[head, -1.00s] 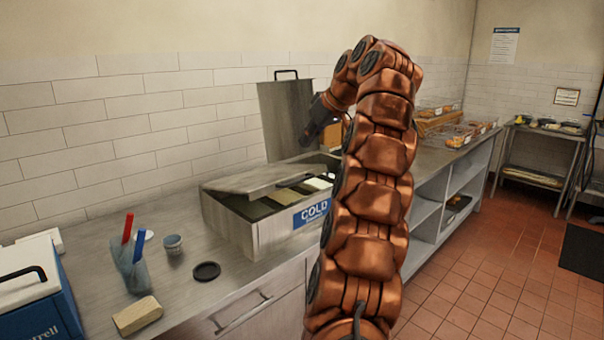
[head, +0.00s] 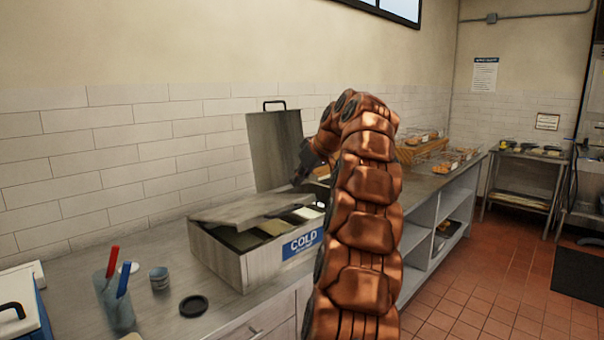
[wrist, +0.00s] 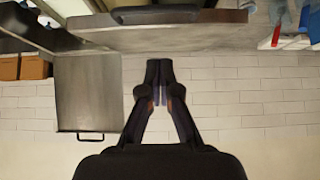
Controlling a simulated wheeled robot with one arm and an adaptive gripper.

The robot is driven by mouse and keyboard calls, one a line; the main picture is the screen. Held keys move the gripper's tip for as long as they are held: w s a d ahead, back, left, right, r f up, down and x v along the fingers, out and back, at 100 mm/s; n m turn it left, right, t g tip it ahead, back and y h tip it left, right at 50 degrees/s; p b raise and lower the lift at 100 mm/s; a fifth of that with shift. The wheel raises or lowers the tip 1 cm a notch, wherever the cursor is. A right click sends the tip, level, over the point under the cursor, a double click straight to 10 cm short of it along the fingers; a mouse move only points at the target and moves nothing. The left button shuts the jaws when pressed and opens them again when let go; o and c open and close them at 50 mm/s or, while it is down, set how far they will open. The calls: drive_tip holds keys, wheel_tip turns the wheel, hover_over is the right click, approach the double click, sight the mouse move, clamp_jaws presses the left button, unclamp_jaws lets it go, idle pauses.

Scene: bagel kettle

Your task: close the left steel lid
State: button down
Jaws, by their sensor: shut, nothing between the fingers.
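The left steel lid (head: 252,210) is a grey sheet tilted partly open over the left part of the steel box marked COLD (head: 216,260). In the wrist view, which is upside down, the lid (wrist: 190,37) shows nearly edge-on, with a black handle (wrist: 155,14) at the top. The right steel lid (head: 275,150) stands upright against the wall; it also shows at left in the wrist view (wrist: 88,90). My gripper (head: 298,179) is above the box, near the raised right end of the left lid. Its fingers (wrist: 160,92) are together and empty. My arm hides part of the box.
A cup with red and blue handles (head: 117,300), a small cup (head: 159,278) and a black disc (head: 193,306) are on the counter left of the box. A blue-and-white cooler (head: 22,310) is at far left. Food trays (head: 455,160) stand beyond my arm.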

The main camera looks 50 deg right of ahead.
wheel_tip(320, 180, down, 7)
drive_tip(key=w+p, duration=0.1)
drive_tip(key=w, duration=0.1)
drive_tip(key=shift+w+f+p, duration=0.2)
drive_tip(key=shift+w+p, duration=0.15)
drive_tip(key=shift+w, duration=0.05)
idle(0.3)
wheel_tip(320, 180, down, 11)
drive_tip(key=s+t+b, duration=0.2)
drive_tip(key=t+b, duration=0.1)
drive_tip(key=b, duration=1.4)
drive_tip(key=shift+f, duration=0.15)
